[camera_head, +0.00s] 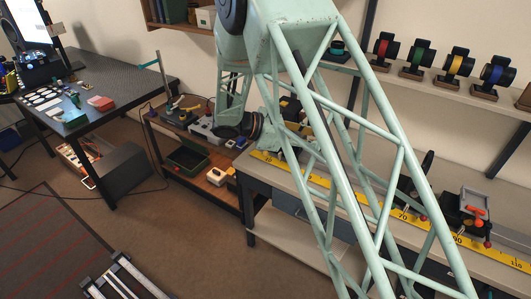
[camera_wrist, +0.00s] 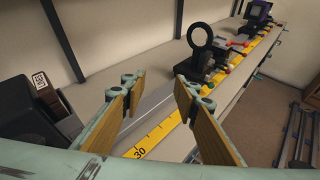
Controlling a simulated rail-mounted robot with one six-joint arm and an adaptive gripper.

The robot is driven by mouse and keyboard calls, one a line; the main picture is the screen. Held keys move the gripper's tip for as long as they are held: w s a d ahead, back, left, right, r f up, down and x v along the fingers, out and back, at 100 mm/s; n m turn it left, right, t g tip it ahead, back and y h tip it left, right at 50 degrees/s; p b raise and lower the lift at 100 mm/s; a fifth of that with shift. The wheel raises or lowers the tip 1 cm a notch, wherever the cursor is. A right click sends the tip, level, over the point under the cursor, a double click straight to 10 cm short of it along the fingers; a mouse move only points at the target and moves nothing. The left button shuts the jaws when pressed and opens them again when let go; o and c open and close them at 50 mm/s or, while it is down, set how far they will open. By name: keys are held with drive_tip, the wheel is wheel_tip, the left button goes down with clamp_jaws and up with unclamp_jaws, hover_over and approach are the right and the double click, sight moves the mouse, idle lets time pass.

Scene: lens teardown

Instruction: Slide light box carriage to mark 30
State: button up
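The yellow scale (camera_wrist: 160,132) runs along the bench beside a grey rail (camera_wrist: 152,106) in the wrist view, with the number 30 (camera_wrist: 140,153) readable near the bottom. A dark box with a white label (camera_wrist: 38,112) stands at the left edge; it may be the light box, but the label is too small to read and its carriage is not clearly visible. My gripper (camera_wrist: 158,84) is open and empty above the rail, its wood-coloured finger pads wide apart. In the head view, my arm hides much of the scale (camera_head: 318,190) and the gripper.
A black ring holder (camera_wrist: 200,45) and other carriages stand farther along the rail. A carriage with an orange-red part (camera_head: 473,208) sits at the right of the bench (camera_head: 270,195). A shelf holds several coloured ring stands (camera_head: 419,58). A dark table (camera_head: 130,80) stands at the left.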

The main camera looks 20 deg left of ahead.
drive_tip(key=a+f+n+t+y+p, duration=0.1)
drive_tip(key=a+f+n+t, duration=0.15)
drive_tip(key=a+f, duration=0.35)
drive_tip(key=a+f+n+t+p, duration=0.1)
drive_tip(key=a+f+n+t, duration=0.2)
drive_tip(key=a, duration=0.6)
drive_tip(key=n+t+y+p, duration=0.2)
drive_tip(key=n+t+y, duration=0.1)
drive_tip(key=n+t, duration=0.15)
approach(266, 153)
drive_tip(key=s+a, duration=0.1)
drive_tip(key=s+a+g, duration=0.1)
drive_tip(key=shift+s+n, duration=0.3)
drive_tip(key=shift+n, duration=0.1)
drive_tip(key=shift+w, duration=0.1)
drive_tip(key=shift+x, duration=6.85)
drive_tip(key=shift+a, duration=0.15)
clamp_jaws()
